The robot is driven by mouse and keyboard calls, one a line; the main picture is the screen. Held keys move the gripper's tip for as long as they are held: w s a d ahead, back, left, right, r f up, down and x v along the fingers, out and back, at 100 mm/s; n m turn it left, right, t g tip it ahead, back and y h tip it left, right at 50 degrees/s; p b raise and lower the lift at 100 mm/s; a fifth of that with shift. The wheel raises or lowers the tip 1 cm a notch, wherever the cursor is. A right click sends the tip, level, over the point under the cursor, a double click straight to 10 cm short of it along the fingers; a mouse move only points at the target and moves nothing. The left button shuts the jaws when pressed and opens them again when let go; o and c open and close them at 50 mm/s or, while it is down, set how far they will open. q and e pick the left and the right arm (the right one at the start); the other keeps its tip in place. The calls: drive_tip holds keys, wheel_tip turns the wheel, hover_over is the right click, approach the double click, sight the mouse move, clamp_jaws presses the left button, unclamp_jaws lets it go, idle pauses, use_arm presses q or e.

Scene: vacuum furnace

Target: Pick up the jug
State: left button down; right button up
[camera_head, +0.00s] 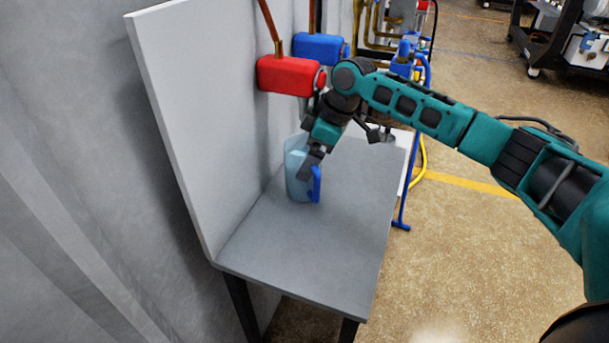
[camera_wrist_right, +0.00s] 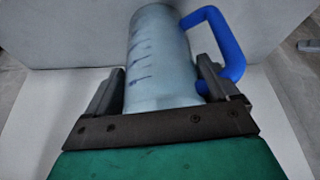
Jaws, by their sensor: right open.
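The jug (camera_head: 296,180) is a pale blue translucent container with a dark blue handle. It stands upright on the grey table (camera_head: 310,240). My right gripper (camera_head: 310,168) reaches in from the right and is at the jug, hiding part of its upper side. In the right wrist view, the jug (camera_wrist_right: 158,60) is between the two open fingers of my right gripper (camera_wrist_right: 160,90). The blue handle (camera_wrist_right: 225,45) is by the right finger, which overlaps the handle's lower end. I cannot tell whether the fingers touch the jug. My left gripper is not in view.
A grey back panel (camera_head: 200,110) rises along the table's left side. A red block (camera_head: 287,76) and a blue block (camera_head: 318,46) with pipes are behind the jug. The table's front part is clear. A dark cart (camera_head: 560,40) stands far right.

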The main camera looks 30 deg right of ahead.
drive_tip(key=shift+c, duration=1.3)
drive_tip(key=shift+r, duration=0.1)
drive_tip(key=c, duration=1)
drive_tip(key=s+d+p, duration=0.2)
drive_tip(key=s+d, duration=0.4)
drive_tip(key=d, duration=0.2)
drive_tip(key=s+d+p, duration=0.3)
drive_tip(key=s+d, duration=0.3)
drive_tip(key=d, duration=0.3)
drive_tip(key=s+d+p, duration=0.2)
drive_tip(key=s+d, duration=0.4)
drive_tip(key=d, duration=0.3)
drive_tip(key=shift+s, duration=0.2)
